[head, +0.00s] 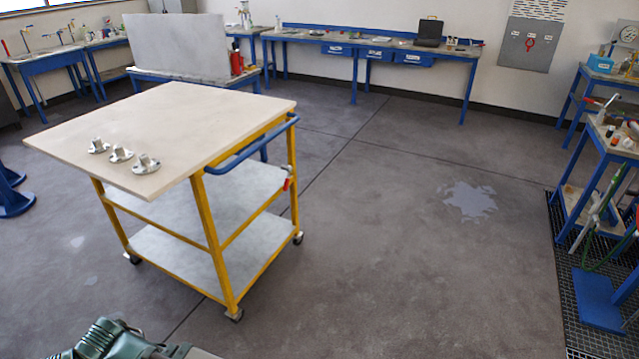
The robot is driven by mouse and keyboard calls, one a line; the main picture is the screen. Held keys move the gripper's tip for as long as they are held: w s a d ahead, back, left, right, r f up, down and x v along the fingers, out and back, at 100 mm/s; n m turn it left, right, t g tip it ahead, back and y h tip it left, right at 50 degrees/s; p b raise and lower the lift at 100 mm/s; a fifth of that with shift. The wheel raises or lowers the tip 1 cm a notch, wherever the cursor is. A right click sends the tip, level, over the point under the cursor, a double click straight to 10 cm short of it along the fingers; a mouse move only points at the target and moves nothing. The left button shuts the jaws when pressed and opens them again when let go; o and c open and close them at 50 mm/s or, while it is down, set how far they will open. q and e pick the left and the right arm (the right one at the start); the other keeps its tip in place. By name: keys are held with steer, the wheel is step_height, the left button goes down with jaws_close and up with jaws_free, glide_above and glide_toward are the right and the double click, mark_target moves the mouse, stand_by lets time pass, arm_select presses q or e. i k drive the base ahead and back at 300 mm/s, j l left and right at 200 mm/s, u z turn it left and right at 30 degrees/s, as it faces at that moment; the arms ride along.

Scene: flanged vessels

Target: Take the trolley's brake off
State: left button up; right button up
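The trolley (197,209) stands left of centre, with a yellow frame, a pale top, two grey shelves and dark castors. A blue push handle (245,150) runs along its right-hand end. A small red-and-white part (288,183), which looks like a brake lever, sits on the yellow post below the handle's far end. It is too small to tell its exact setting. Three metal flanged pieces (121,154) stand on the trolley top near its front left. Neither of my grippers shows as such in the head view.
Floor right of the trolley is clear, apart from a shiny puddle (468,200). A dark grating (575,265) and a cluttered blue bench (606,150) lie at the right. Blue workbenches (380,47) line the back wall. A grey panel (177,45) stands behind the trolley.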

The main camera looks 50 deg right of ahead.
mark_target(287, 180)
steer(key=i+l+z, duration=0.15)
steer(key=l+z, duration=0.25)
steer(key=i+l+z, duration=0.2)
steer(key=z, duration=0.2)
steer(key=i+l+z, duration=0.3)
steer(key=i+l, duration=1)
steer(key=i, duration=0.15)
